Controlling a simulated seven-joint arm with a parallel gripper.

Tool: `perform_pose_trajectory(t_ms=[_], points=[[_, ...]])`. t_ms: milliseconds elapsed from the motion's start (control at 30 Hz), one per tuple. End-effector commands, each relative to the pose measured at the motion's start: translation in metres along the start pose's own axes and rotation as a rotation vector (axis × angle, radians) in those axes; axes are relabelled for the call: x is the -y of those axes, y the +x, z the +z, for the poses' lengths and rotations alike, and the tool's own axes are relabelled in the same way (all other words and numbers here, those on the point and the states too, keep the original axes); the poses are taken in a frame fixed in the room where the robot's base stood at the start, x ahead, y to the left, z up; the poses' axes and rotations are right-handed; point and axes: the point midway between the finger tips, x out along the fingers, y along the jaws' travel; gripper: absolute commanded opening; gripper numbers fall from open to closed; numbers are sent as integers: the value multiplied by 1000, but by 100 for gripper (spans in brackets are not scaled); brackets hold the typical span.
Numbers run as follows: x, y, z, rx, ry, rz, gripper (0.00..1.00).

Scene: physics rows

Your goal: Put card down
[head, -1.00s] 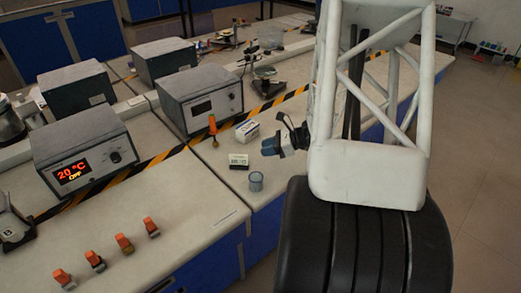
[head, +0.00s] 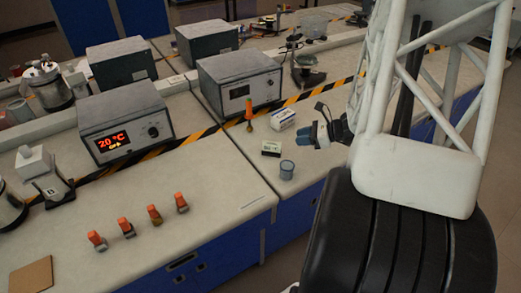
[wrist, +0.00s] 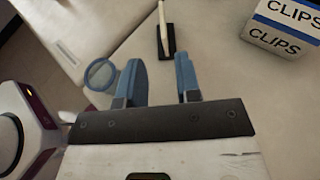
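A small white card with dark print (head: 271,148) stands on the bench in the head view, at a dark base. In the wrist view, a thin white upright piece on a black base (wrist: 165,42) looks like this card seen edge-on, beyond my fingertips. My gripper (head: 320,134) is just right of the card in the head view, apart from it. In the wrist view my gripper (wrist: 161,78) has its two blue fingers spread, with bare bench between them.
A white and blue clips box (head: 283,118) stands behind the card; it also shows in the wrist view (wrist: 285,38). A small grey cup (head: 286,169) is in front. An orange-handled tool (head: 249,115) stands behind. Several orange-topped items (head: 154,214) sit front left.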

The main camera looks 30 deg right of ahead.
Motion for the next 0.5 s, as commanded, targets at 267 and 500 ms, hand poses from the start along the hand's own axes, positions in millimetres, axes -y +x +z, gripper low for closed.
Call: perform_pose_trajectory(t_ms=[267, 500], points=[[-25, 20, 36, -62, -126, 98, 31], [-72, 46, 89, -164, -351, 262, 31]])
